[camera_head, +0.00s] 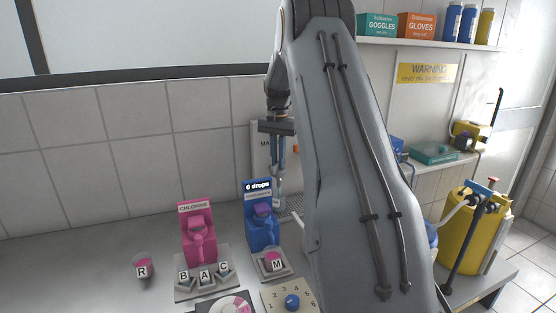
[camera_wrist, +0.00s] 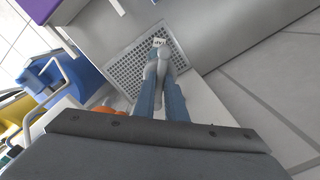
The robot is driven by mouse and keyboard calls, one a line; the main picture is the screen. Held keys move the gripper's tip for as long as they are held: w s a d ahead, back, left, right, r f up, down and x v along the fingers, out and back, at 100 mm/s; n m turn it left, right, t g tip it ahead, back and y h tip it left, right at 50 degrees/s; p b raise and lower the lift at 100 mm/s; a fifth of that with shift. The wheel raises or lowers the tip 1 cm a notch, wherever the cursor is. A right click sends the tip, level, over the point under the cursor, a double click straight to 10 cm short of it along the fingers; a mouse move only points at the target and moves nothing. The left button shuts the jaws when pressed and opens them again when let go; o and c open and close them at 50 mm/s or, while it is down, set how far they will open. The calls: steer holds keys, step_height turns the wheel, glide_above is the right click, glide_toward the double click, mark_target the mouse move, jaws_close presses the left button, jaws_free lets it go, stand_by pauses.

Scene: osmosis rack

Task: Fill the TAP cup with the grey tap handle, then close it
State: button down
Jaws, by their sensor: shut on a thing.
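My gripper (camera_head: 277,190) points down in front of a pale wall panel, behind the blue dispenser. In the wrist view its two blue fingers (camera_wrist: 162,82) are shut on the grey tap handle (camera_wrist: 163,62), which sits between them. A small pale cup (camera_wrist: 158,42) shows just past the handle, over the perforated drain tray (camera_wrist: 131,70); its lettering looks like TAP but is small. The drain tray also shows in part in the head view (camera_head: 291,213). I cannot tell the water level in the cup or see any stream.
A pink chlorine dispenser (camera_head: 199,240) and a blue dispenser (camera_head: 262,230) reading 0 drops stand on the counter. A numbered dial (camera_head: 291,302) is in front. My arm hides the middle right.

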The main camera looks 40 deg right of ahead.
steer(key=shift+n, duration=0.3)
steer(key=c, duration=1.8)
jaws_free()
steer(key=shift+r, duration=0.1)
steer(key=shift+r+b, duration=1.15)
steer(key=shift+r, duration=2.7)
